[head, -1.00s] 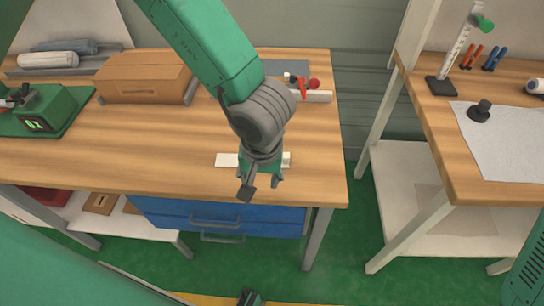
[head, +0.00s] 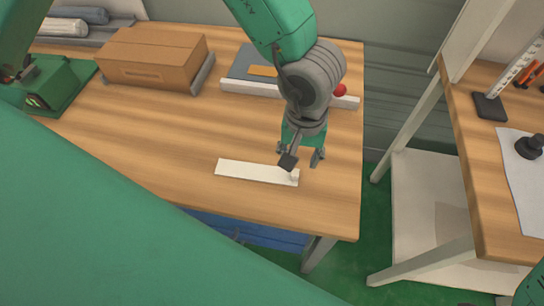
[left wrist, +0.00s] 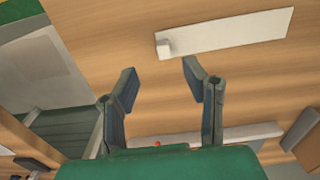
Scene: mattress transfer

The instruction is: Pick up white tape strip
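The white tape strip (head: 250,172) lies flat on the wooden workbench, near its front edge, with a small raised white block at its right end. In the left wrist view the strip (left wrist: 235,32) lies beyond the fingertips, its block end nearest them. My left gripper (head: 301,158) is just above and behind the strip's right end in the head view. Its fingers are spread with nothing between them in the left wrist view (left wrist: 160,80). It looks apart from the strip. My right gripper is not clearly in view.
A cardboard box (head: 152,58) and a green device (head: 48,85) stand at the back left of the workbench (head: 160,120). A white bar (head: 250,88) lies behind my gripper. A second table (head: 490,180) is at the right across a gap. The bench middle is clear.

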